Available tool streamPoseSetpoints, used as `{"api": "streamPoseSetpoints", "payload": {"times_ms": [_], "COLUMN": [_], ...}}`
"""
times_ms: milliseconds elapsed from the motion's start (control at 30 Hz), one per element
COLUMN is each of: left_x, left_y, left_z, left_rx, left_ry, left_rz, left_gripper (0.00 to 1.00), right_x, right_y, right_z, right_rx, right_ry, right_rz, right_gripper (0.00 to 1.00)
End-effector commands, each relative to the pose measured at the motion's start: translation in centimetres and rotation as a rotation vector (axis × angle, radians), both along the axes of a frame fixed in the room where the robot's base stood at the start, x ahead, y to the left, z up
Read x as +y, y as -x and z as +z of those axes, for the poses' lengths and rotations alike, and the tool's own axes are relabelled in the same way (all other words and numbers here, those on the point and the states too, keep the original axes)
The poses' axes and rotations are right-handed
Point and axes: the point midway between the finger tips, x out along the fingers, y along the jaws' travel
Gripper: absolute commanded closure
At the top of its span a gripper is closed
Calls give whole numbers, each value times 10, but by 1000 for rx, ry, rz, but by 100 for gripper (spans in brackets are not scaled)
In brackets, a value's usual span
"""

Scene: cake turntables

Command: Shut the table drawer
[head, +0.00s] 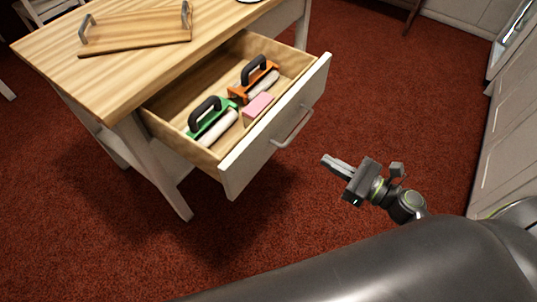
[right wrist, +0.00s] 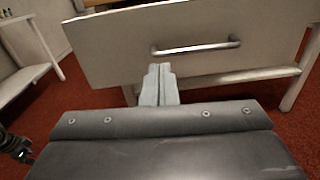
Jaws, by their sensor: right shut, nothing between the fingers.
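The table drawer (head: 275,135) is pulled well out of the wooden-topped table (head: 120,75). Its white front carries a metal bar handle (head: 293,127). In the right wrist view the drawer front (right wrist: 115,45) and its handle (right wrist: 195,47) fill the upper part. My right gripper (head: 330,161) is shut and empty, in front of the drawer front and apart from it in the head view. Its fingers (right wrist: 158,80) point toward the drawer front, below the handle in the right wrist view. My left gripper is not in view.
Inside the drawer lie a green-framed tool (head: 212,118), an orange-framed tool (head: 255,77) and a pink block (head: 258,104). A wooden tray (head: 137,29) with metal handles sits on the tabletop. Light cabinets (head: 505,140) stand at the right. Red carpet in front of the drawer is clear.

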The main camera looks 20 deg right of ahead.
Motion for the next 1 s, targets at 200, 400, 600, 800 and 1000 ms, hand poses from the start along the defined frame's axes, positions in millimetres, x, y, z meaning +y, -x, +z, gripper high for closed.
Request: {"api": "streamPoseSetpoints", "payload": {"times_ms": [200, 400, 600, 800, 1000], "left_x": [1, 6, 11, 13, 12], "left_y": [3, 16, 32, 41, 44], "left_z": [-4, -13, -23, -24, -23], "left_rx": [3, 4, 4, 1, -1], "left_ry": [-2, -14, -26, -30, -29], "left_rz": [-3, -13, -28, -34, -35], "left_gripper": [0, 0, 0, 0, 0], "right_x": [9, 24, 43, 66, 84], "right_y": [-3, -23, -47, -77, -99], "right_z": [5, 6, 7, 7, 5], "right_rx": [-40, -38, -38, -37, -35], "right_ry": [44, 38, 35, 35, 36], "right_rz": [25, 23, 22, 23, 23], "right_gripper": [100, 100, 100, 100, 100]}}
